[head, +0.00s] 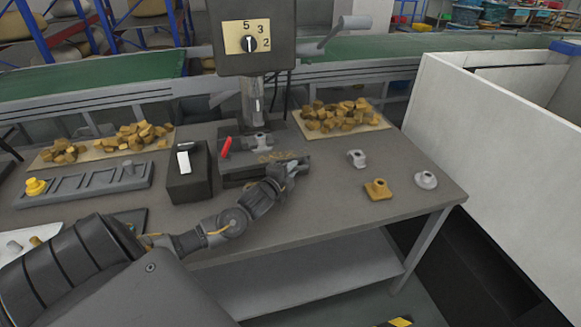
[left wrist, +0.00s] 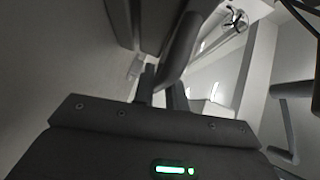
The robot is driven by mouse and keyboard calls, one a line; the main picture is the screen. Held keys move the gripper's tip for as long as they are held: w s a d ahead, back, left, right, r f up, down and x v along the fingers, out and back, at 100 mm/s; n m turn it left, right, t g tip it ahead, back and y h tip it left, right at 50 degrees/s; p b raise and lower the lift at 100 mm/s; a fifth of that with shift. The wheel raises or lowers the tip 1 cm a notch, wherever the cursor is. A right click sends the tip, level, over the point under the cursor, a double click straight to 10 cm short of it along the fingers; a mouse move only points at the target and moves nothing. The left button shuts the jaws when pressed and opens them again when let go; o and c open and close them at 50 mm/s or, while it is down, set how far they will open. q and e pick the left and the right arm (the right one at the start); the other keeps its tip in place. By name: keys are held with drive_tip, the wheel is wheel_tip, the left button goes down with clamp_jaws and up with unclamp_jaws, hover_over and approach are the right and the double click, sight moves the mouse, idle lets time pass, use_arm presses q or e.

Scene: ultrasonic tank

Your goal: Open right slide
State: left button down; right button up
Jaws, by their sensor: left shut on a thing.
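My left gripper (head: 296,166) reaches in over the front of the table to the right end of the dark low base (head: 240,172) under the machine column. It is shut on a dark, rounded bar. In the left wrist view the bar (left wrist: 182,48) rises from between the two fingers (left wrist: 162,92). I take this bar for the right slide's handle; the slide itself is largely hidden by the gripper and cannot be made out. A red lever (head: 226,147) stands on the left of the base. My right gripper is in neither view.
The machine head (head: 253,40) with its dial overhangs the base. A black box with a white switch (head: 184,160) stands left of it. Several small metal parts, including a brass one (head: 378,189), lie to the right. Brown chunks (head: 340,115) lie behind. The table's front right is mostly clear.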

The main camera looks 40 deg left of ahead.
use_arm(q)
drive_tip(key=s+d+p, duration=0.2)
drive_tip(key=s+d, duration=0.1)
drive_tip(key=d, duration=0.2)
drive_tip(key=s+d+p, duration=0.3)
drive_tip(key=s+d, duration=0.1)
drive_tip(key=d, duration=0.1)
drive_tip(key=s+d+p, duration=0.2)
drive_tip(key=s+d, duration=0.1)
drive_tip(key=d, duration=0.2)
drive_tip(key=shift+s+p, duration=0.3)
drive_tip(key=shift+p, duration=0.05)
drive_tip(key=shift+d, duration=0.1)
drive_tip(key=c, duration=1.4)
unclamp_jaws()
drive_tip(key=shift+w, duration=0.1)
drive_tip(key=shift+c, duration=0.2)
drive_tip(key=b+v, duration=0.1)
drive_tip(key=v, duration=1)
drive_tip(key=shift+b, duration=0.3)
